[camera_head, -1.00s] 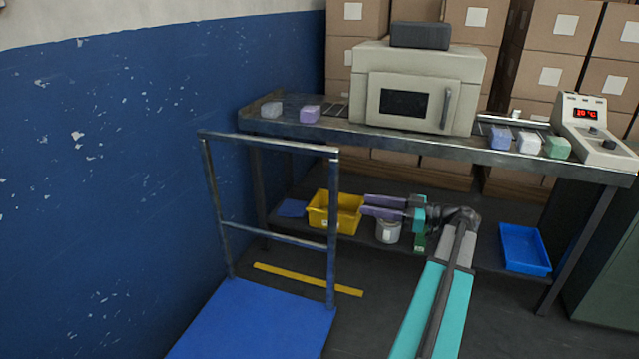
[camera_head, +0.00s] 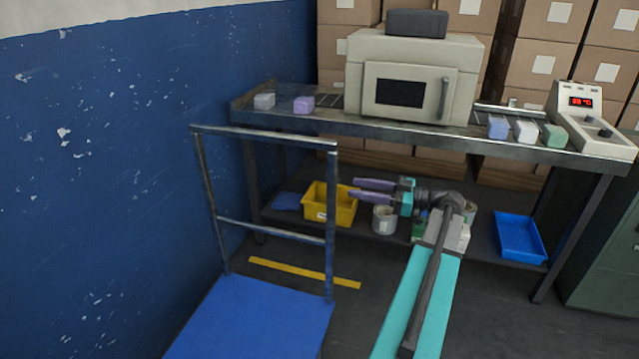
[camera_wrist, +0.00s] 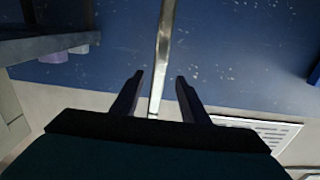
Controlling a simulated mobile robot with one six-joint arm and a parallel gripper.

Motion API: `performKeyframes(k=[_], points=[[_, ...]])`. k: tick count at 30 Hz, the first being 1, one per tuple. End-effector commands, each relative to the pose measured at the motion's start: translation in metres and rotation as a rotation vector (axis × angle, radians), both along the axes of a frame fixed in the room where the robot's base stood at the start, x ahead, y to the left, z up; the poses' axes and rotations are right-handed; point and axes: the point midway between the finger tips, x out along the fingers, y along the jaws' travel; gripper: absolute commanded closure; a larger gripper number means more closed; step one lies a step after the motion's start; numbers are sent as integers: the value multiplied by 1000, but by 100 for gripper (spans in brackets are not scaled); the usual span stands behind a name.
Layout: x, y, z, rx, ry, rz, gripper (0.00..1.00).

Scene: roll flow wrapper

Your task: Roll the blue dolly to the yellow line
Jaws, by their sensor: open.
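The blue dolly (camera_head: 252,318) stands at the lower left beside the blue wall, with a grey metal handle frame (camera_head: 265,136) upright at its far end. The yellow line (camera_head: 305,273) lies on the floor just beyond the dolly's platform, partly seen through the frame. My gripper (camera_head: 352,189) is open just right of the frame's right post, its purple fingers pointing left. In the wrist view my gripper (camera_wrist: 162,92) has a metal bar (camera_wrist: 163,55) of the frame showing between and beyond its fingers. I cannot tell whether they touch it.
A table (camera_head: 400,132) carries a cream wrapper machine (camera_head: 420,70) and a controller (camera_head: 592,122). Its lower shelf holds a yellow bin (camera_head: 330,204), a white can (camera_head: 384,220) and a blue tray (camera_head: 521,238). Boxes (camera_head: 545,65) are stacked behind. Floor shows around the yellow line.

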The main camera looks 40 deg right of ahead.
Motion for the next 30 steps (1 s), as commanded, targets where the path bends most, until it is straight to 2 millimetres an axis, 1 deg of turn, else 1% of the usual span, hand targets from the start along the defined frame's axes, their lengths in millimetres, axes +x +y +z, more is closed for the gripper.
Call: performKeyframes(k=[5,21,27,30], points=[[17,10,0,0,0,1,59],[83,44,-1,0,0,0,59],[102,53,0,0,0,-1,59],[107,56,0,0,0,-2,59]])
